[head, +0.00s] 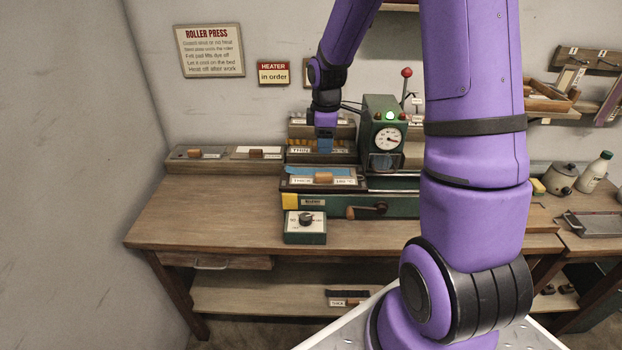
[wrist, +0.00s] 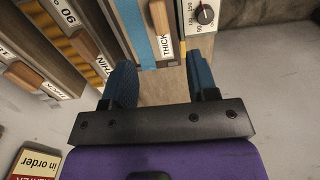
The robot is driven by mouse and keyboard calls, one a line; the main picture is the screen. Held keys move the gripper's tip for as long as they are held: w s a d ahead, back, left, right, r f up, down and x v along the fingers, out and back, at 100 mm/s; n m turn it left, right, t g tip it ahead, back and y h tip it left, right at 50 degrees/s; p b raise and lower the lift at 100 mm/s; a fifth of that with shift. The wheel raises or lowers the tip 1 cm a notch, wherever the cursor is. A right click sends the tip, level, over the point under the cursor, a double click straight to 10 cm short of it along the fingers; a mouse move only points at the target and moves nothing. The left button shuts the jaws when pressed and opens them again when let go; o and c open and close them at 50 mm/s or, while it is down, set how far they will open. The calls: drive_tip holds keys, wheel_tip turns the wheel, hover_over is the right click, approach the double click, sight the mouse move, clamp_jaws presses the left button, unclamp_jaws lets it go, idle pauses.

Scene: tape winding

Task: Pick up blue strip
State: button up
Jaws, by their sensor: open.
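The blue strip (head: 300,170) lies flat on the bed of the green press, behind the wooden handle of the block labelled THICK (head: 345,182). In the wrist view the blue strip (wrist: 131,28) runs beside the THICK block (wrist: 164,42), at the top. My gripper (head: 325,146) is over the back of the press, near the THIN block, above and behind the strip. In the wrist view my gripper (wrist: 159,62) has its two blue fingers apart, with nothing held between them. The strip's far end is cut off in the wrist view.
The green press housing with a round dial (head: 388,138) and lit green lamp stands right of my gripper. A control box with a knob (head: 305,222) sits in front. Blocks with wooden handles (head: 195,154) stand at the left. The wooden bench (head: 215,205) is clear at front left.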

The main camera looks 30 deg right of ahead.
sight(322, 174)
drive_tip(key=shift+w+f, duration=0.2)
drive_tip(key=shift+f, duration=0.65)
drive_tip(key=f, duration=1)
drive_tip(key=shift+a+f, duration=0.1)
drive_tip(key=shift+a, duration=0.1)
clamp_jaws()
